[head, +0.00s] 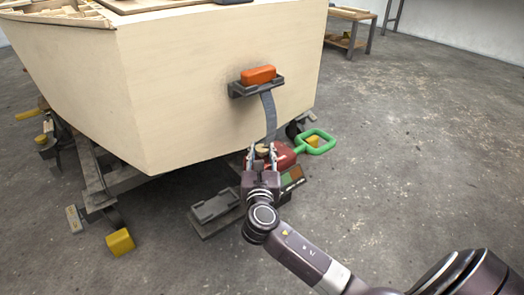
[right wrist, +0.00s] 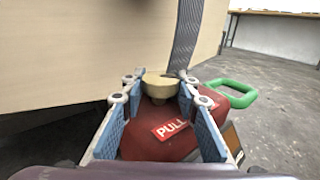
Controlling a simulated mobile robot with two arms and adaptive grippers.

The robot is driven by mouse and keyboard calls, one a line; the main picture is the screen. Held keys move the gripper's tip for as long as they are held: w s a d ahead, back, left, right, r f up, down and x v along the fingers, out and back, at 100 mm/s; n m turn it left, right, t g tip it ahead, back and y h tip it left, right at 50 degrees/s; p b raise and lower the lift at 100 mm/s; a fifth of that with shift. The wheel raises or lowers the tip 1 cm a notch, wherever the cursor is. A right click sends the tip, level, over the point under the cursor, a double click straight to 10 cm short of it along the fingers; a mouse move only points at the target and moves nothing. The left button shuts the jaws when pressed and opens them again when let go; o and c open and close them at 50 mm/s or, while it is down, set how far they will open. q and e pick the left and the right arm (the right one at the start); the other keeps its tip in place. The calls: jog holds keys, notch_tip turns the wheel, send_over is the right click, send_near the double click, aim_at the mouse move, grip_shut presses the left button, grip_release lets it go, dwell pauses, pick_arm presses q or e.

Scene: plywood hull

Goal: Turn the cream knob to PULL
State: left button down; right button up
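The cream knob (right wrist: 160,84) sits on top of a red housing (right wrist: 150,143), which bears a white-on-red PULL label (right wrist: 170,130) on its near side. The knob (head: 262,149) and the red housing (head: 284,158) also show in the head view, below the hull's corner. My right gripper (right wrist: 159,80) is open, with one finger on each side of the knob. A narrow gap shows at the left fingertip; contact on the right I cannot tell. Which way the knob points is not clear. My left gripper is in neither view.
A green handle (head: 316,141) sticks out right of the housing. A grey strap (head: 269,115) runs up to a bracket with an orange block (head: 258,75) on the plywood hull (head: 185,75). A grey tray-like piece (head: 215,208) lies on the floor.

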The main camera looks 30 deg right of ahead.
jog(key=c, duration=0.5)
